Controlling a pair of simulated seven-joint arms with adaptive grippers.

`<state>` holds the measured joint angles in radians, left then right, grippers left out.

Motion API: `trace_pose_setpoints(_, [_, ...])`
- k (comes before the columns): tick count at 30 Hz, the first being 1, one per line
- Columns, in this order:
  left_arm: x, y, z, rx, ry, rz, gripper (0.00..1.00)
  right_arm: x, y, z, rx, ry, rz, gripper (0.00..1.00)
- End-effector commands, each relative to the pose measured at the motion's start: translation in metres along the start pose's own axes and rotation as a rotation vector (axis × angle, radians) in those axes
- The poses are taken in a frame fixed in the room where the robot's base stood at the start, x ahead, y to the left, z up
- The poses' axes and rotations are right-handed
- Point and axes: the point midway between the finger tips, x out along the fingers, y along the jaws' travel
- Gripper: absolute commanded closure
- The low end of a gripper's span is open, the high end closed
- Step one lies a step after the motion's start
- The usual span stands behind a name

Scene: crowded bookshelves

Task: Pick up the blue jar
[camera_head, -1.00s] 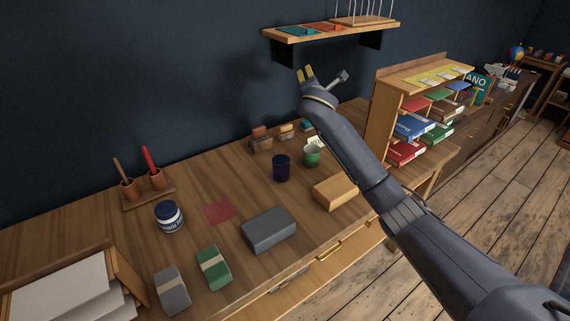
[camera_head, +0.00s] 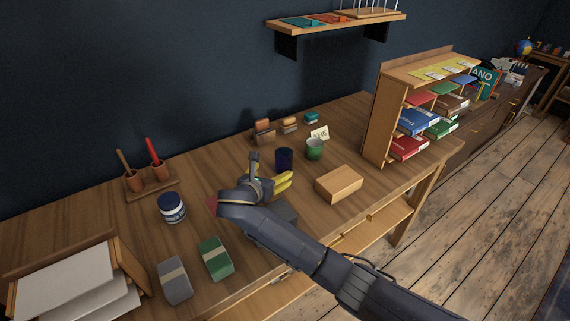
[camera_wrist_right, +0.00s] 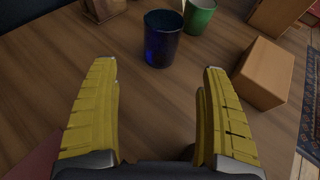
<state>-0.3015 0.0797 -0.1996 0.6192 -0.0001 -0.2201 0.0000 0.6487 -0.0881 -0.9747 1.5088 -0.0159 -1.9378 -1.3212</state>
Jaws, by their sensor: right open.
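A dark blue, cup-like jar (camera_head: 284,160) stands upright on the wooden desk, and it also shows in the right wrist view (camera_wrist_right: 162,42). My right gripper (camera_head: 272,172) is low over the desk just in front of this jar. In the right wrist view its two yellow-padded fingers (camera_wrist_right: 158,70) are spread wide, with the jar beyond the tips and roughly between their lines. Nothing is between the fingers. A white jar with a dark blue lid and label (camera_head: 171,207) stands farther left. My left gripper is not in view.
A green cup (camera_head: 314,149) stands just right of the dark blue jar, with a small card behind it. A wooden block (camera_head: 339,184) lies to the right. A grey block (camera_head: 285,213) is partly hidden under my right arm. A bookcase (camera_head: 384,118) stands at the desk's right end.

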Motion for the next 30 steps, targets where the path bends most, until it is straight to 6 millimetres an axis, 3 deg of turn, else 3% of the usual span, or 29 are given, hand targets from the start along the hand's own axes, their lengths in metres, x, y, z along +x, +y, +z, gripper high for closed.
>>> trace_pose_setpoints(9, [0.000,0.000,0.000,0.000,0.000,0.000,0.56,0.055,-0.001,0.002,0.001,-0.002,-0.002,0.19])
trace_pose_setpoints(22, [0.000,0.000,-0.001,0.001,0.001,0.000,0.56,0.082,-0.001,0.001,0.002,0.000,0.000,0.19])
trace_pose_setpoints(30, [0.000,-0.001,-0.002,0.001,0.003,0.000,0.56,0.113,-0.001,0.003,0.001,-0.001,-0.001,0.19])
